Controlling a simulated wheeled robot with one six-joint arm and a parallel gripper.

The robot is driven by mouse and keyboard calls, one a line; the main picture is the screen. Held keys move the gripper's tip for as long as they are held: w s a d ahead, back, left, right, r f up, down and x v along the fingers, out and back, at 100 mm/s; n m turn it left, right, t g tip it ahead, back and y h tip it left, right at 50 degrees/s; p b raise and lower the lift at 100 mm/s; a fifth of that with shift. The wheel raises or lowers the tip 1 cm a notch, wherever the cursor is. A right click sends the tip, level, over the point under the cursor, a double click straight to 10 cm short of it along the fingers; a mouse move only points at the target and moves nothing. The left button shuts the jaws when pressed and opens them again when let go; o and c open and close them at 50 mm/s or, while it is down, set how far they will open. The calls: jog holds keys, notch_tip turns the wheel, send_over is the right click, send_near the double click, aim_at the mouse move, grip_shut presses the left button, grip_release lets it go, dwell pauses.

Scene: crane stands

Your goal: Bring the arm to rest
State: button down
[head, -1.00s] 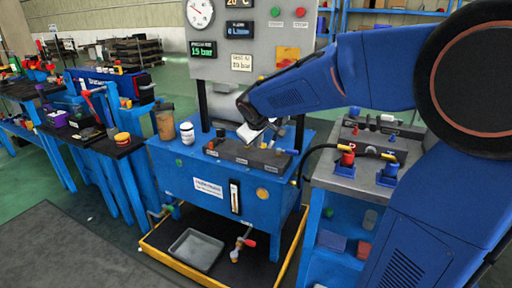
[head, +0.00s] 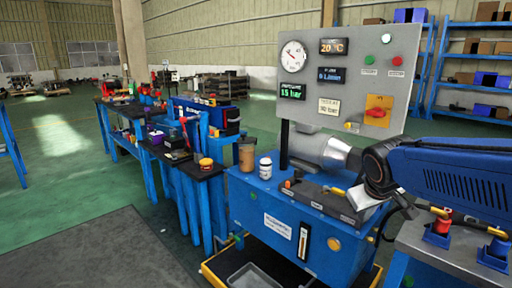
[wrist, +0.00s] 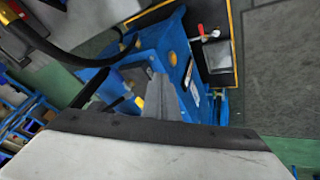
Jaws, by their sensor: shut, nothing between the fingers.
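My blue arm (head: 450,178) reaches in from the right in the head view, bent at a dark wrist joint. My gripper (head: 362,196) hangs below that joint, pale and partly hidden, over the right end of the blue tank unit (head: 285,222). In the wrist view, my gripper's grey fingers (wrist: 160,88) are together, with nothing visible between them. The blue unit lies beyond them in that view. I cannot tell the exact gap between the gripper and the unit's top.
A grey gauge panel (head: 350,75) stands behind the unit, with a grey motor (head: 325,150) below it. A white jar (head: 265,168) and brown cup (head: 246,155) stand on the unit's left. A grey-topped bench (head: 455,255) is at right.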

jog(key=s+f+m+y, duration=0.1)
jog(key=s+f, duration=0.2)
jog(key=s, duration=0.7)
jog(key=s+a+f+m+g+y, duration=0.1)
jog(key=s+f, duration=0.2)
jog(key=s, duration=0.7)
jog(key=shift+a+f+m, duration=0.2)
jog(key=shift+f+m, duration=0.1)
